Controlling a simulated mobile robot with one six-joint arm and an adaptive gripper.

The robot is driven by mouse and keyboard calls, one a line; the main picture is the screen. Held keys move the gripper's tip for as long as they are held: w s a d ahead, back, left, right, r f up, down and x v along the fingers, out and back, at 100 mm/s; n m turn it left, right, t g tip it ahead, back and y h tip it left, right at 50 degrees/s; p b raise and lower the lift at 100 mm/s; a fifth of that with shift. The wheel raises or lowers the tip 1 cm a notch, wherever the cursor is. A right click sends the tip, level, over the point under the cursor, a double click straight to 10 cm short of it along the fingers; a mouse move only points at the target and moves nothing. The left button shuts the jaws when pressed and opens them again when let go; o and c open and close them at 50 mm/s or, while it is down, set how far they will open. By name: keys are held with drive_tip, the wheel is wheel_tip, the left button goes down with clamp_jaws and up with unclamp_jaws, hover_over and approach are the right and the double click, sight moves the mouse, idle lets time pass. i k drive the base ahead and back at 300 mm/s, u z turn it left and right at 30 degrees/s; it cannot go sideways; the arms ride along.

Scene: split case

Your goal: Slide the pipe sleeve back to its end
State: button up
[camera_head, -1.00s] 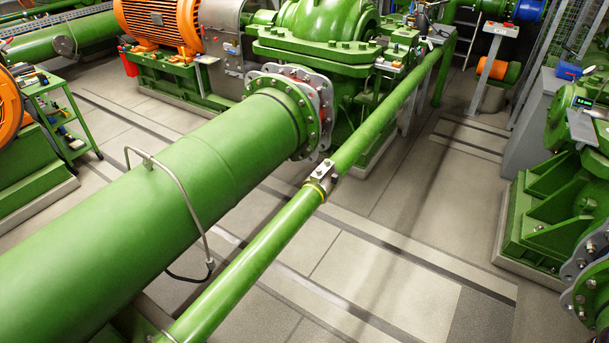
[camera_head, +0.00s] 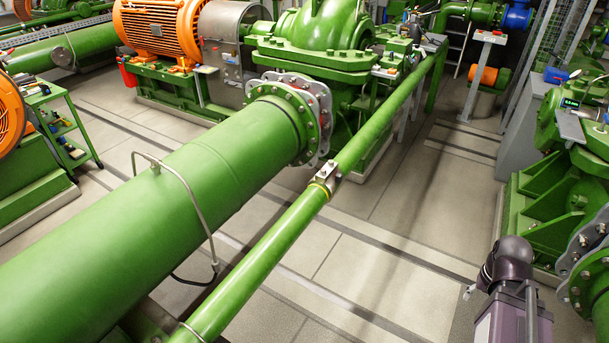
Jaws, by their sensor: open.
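A slim green pipe (camera_head: 268,245) runs from the bottom of the view up to the right, beside a wide green pipe (camera_head: 150,232). A silver metal collar (camera_head: 328,176) with a bolted block on top sits around the slim pipe near its middle. A yellow band shows at the collar's lower edge. It looks like the pipe sleeve, but I cannot be sure, and I cannot tell which end it belongs to. Part of my arm shows at the bottom right, well apart from the collar. My gripper is not in view.
A green pump (camera_head: 318,40) and an orange motor (camera_head: 158,32) stand at the back. A green cart (camera_head: 62,130) is at the left. A green machine (camera_head: 555,205) stands at the right. The tiled floor (camera_head: 375,275) right of the slim pipe is clear.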

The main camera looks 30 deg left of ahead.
sight(334, 180)
drive_tip(key=u, duration=1.1)
drive_tip(key=k, duration=0.95)
drive_tip(key=z, duration=0.05)
drive_tip(key=i, duration=0.9)
drive_tip(key=u, duration=0.05)
